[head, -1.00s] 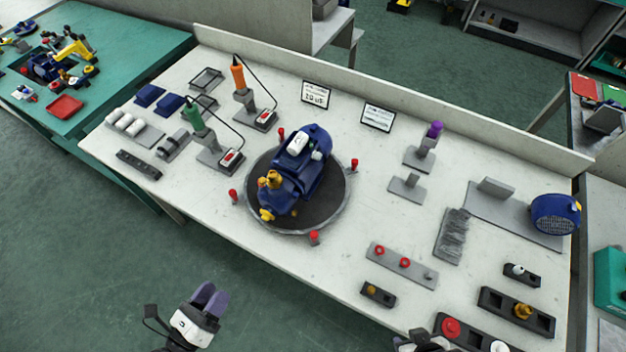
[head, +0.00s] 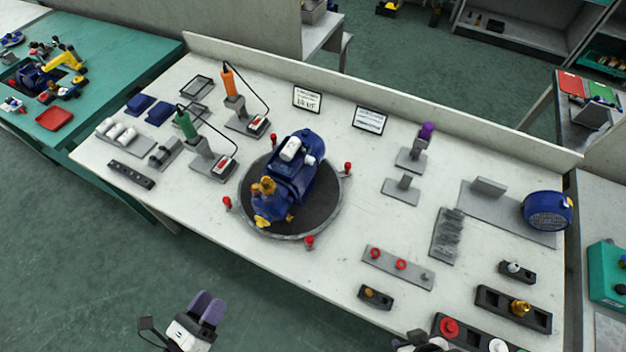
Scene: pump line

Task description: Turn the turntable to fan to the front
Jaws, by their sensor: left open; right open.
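The round dark turntable (head: 322,209) sits in the middle of the white bench, with red pegs (head: 309,242) around its rim. A blue pump and motor unit (head: 292,170) lies across it, with its brass-fitted end (head: 266,190) toward the front left and its motor end toward the back right. A blue round part with a grille (head: 547,211), which looks like a fan cover, stands at the bench's right end. My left gripper (head: 207,307) is open and empty, in front of the bench and apart from the turntable. My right gripper (head: 424,342) shows only partly at the bottom edge; its fingers are hard to make out.
Orange (head: 229,84) and green (head: 186,125) tools stand in holders left of the turntable. Two signs (head: 369,119) stand behind it. A grey strip with red rings (head: 398,266) and small dark blocks lie to the right. The bench directly in front of the turntable is clear.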

